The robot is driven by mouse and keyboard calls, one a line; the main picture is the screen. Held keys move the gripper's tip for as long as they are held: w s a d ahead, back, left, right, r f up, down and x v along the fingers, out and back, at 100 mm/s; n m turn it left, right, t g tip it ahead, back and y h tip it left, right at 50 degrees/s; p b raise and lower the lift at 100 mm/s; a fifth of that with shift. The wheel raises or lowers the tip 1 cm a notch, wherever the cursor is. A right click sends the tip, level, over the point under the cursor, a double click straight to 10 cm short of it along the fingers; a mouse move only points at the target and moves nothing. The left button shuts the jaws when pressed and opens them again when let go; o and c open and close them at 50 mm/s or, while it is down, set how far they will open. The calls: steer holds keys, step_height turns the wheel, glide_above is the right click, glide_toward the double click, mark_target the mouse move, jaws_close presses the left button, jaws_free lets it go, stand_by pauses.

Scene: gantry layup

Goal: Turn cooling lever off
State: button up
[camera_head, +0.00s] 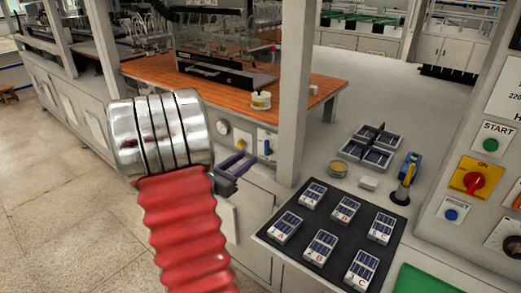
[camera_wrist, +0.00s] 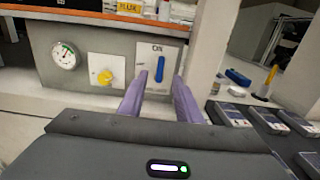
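The cooling lever (camera_wrist: 160,68) is a blue handle on a white plate on the bench's grey front panel. It stands nearly upright below the word ON; the lettering under it is too small to read. It also shows, small, in the head view (camera_head: 267,146). My gripper (camera_wrist: 160,76) has two purple fingers spread apart with nothing held. In the wrist view the lever appears between the fingertips, beyond them; I see no contact. In the head view my gripper (camera_head: 248,158) is just left of the lever plate.
A yellow knob (camera_wrist: 105,77) and a round gauge (camera_wrist: 65,55) sit left of the lever. A white post (camera_head: 296,90) stands right of it. A black mat (camera_head: 333,228) with several small solar panels lies on the counter. A red rotary switch (camera_head: 474,181) is at far right.

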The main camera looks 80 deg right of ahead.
mark_target(265, 145)
steer(key=x, duration=0.9)
steer(key=shift+s+d, duration=0.1)
steer(key=shift+d, duration=0.1)
jaws_close()
steer(key=shift+a, duration=0.25)
steer(key=shift+d, duration=0.15)
